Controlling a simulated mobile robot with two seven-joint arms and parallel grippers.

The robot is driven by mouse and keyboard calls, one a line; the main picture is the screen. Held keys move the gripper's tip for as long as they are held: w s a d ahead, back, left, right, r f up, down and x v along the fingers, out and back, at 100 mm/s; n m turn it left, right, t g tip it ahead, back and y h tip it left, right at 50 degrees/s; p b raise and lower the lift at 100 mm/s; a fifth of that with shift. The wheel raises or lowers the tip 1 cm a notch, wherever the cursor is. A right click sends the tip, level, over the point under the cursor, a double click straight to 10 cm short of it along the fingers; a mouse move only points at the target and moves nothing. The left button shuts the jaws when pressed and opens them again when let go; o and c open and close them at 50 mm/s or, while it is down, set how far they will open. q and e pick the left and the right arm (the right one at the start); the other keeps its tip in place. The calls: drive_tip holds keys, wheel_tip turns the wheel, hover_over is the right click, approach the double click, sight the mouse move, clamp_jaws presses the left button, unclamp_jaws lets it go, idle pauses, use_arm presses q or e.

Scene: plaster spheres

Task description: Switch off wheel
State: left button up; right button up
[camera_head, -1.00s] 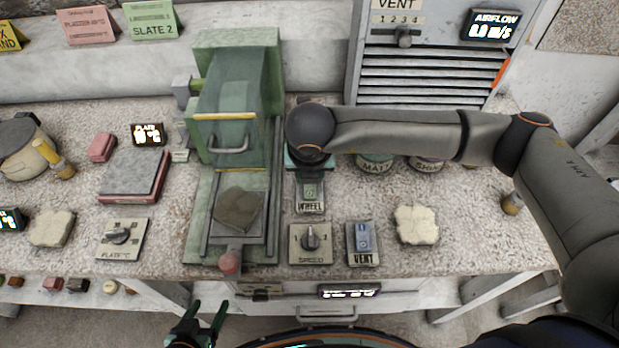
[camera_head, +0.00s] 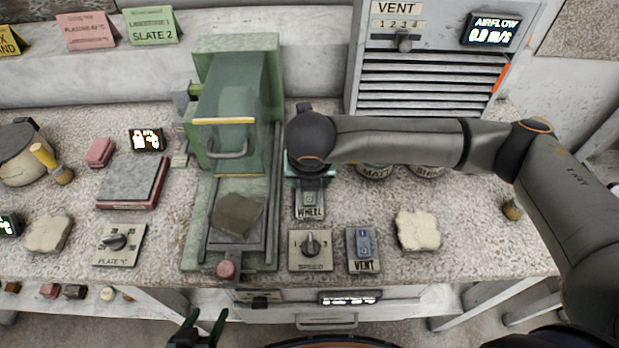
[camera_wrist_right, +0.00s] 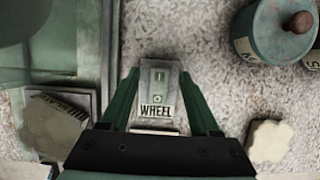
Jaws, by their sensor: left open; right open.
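The wheel switch (camera_head: 310,201) is a small grey plate on the bench with a green rocker and the label WHEEL, right of the green machine. In the right wrist view the wheel switch (camera_wrist_right: 157,92) lies between the two green fingers of my right gripper (camera_wrist_right: 160,85), which is open and empty above it. In the head view my right arm reaches in from the right, and its wrist hides most of that gripper. My left gripper (camera_head: 198,325) is open and empty, below the bench's front edge.
The green machine (camera_head: 237,125) stands close on the left. The speed dial (camera_head: 311,246) and vent switch (camera_head: 363,248) sit in front of the wheel switch. Lidded jars (camera_head: 375,171) stand right of it, partly under my right arm. A pale stone block (camera_head: 418,230) lies at the right.

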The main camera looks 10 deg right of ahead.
drive_tip(key=v, duration=1.2)
drive_tip(key=shift+r+b, duration=0.25)
drive_tip(key=shift+b, duration=0.2)
drive_tip(key=shift+f, duration=0.1)
